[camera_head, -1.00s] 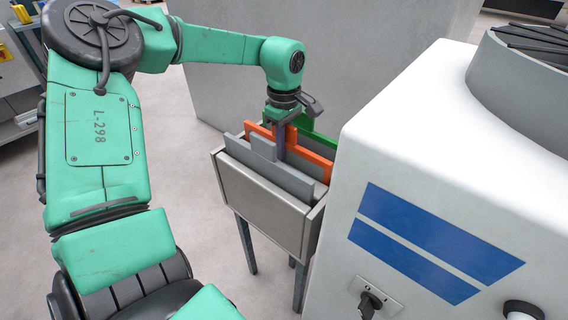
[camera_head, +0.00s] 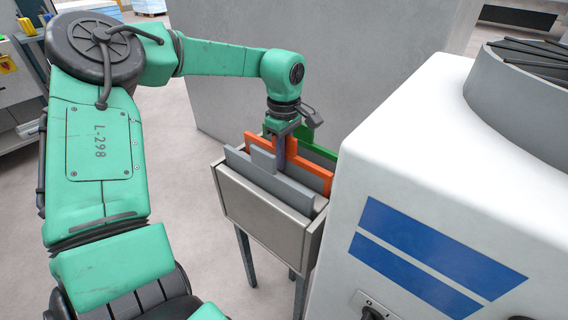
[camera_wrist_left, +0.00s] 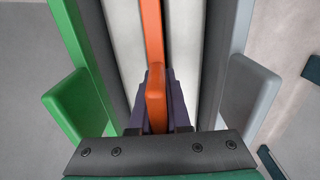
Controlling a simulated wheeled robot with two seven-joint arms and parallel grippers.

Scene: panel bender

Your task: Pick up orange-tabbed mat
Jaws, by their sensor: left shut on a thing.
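The orange-tabbed mat (camera_head: 314,177) stands upright in a grey bin (camera_head: 262,213), between a grey mat and a green mat. It shows edge-on in the left wrist view (camera_wrist_left: 152,32), with its tab (camera_wrist_left: 157,100) at the fingers. My left gripper (camera_head: 281,158) points down over the bin and is shut on the orange tab. In the wrist view its fingers (camera_wrist_left: 157,112) lie on both sides of the tab. The mat's lower part is hidden in the bin. My right gripper is not in view.
The grey mat (camera_head: 270,178) is nearest in the bin and the green mat (camera_head: 318,150) is behind; their tabs flank my gripper. A white machine with blue stripes (camera_head: 437,247) stands close to the bin's right. A grey wall panel (camera_head: 340,60) is behind. Floor left of the bin is clear.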

